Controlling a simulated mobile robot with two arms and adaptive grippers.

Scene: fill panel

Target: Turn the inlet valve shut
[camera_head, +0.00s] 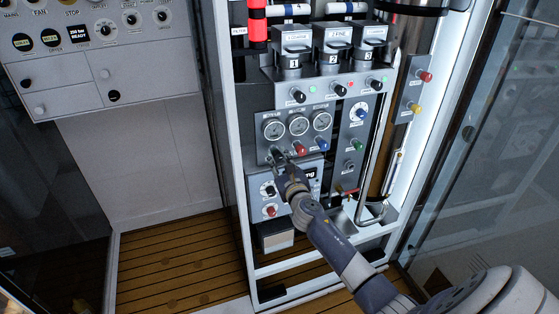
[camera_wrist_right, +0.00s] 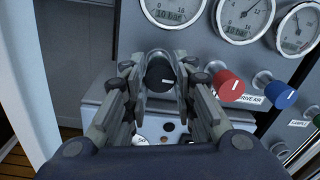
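The wall panel has a black knob with a white mark (camera_wrist_right: 160,75) below the leftmost gauge (camera_wrist_right: 172,10). Its label is hidden, so I cannot read whether it is the inlet valve. My right gripper (camera_wrist_right: 161,82) has one finger on each side of this knob, with the pads close against it and no clear gap. In the head view my right gripper (camera_head: 279,160) reaches the knob row under the gauges and hides most of the black knob. My left gripper is not in view.
A red knob (camera_wrist_right: 229,86) and a blue knob (camera_wrist_right: 279,95) sit close to the right of the gripper. Below is a smaller panel with a display (camera_head: 311,173). White frame posts (camera_head: 231,120) border the panel. Wooden floor (camera_head: 180,265) lies to the left.

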